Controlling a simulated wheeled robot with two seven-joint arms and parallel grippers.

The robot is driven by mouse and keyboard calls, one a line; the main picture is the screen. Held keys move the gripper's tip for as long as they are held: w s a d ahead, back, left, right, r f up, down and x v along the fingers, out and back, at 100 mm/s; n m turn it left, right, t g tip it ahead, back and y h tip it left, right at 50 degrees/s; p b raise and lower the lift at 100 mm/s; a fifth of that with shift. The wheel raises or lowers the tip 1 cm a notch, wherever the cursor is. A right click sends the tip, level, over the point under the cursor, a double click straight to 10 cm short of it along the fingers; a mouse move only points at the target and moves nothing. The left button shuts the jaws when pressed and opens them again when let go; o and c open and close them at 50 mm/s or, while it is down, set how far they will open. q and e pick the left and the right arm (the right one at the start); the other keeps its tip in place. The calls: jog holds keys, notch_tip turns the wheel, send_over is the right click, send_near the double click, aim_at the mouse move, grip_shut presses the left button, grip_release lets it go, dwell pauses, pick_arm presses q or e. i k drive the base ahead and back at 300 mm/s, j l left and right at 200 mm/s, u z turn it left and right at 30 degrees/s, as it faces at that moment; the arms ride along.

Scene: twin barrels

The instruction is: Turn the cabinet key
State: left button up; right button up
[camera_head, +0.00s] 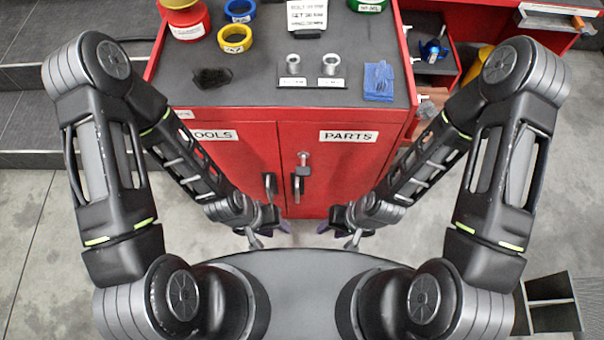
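A red cabinet (235,155) with two doors stands in front of me. A small metal key (303,159) sticks out of the lock near the upper left of the door labelled PARTS (348,136). A dark handle (297,187) is just below it, and another handle (269,185) is on the TOOLS door. My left gripper (268,234) is low in front of the cabinet, below and left of the key. My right gripper (338,236) is below and right of it. Both grippers look open, with their fingers apart and nothing held, and neither touches the key.
The dark cabinet top (265,65) holds tape rolls (235,38), two metal rings (293,63) on labels, a blue cloth (378,80) and a black brush-like item (212,78). A red shelf unit (445,75) stands at right. The space before the doors is clear.

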aim_at(303, 171)
jog(key=k+l+z, duration=0.3)
jog(key=k+l, duration=0.2)
jog(key=l, duration=0.2)
jog(key=k+l+z, duration=0.2)
jog(key=l, duration=0.2)
jog(key=k+l+z, duration=0.15)
jog(key=l, duration=0.25)
jog(key=k, duration=0.05)
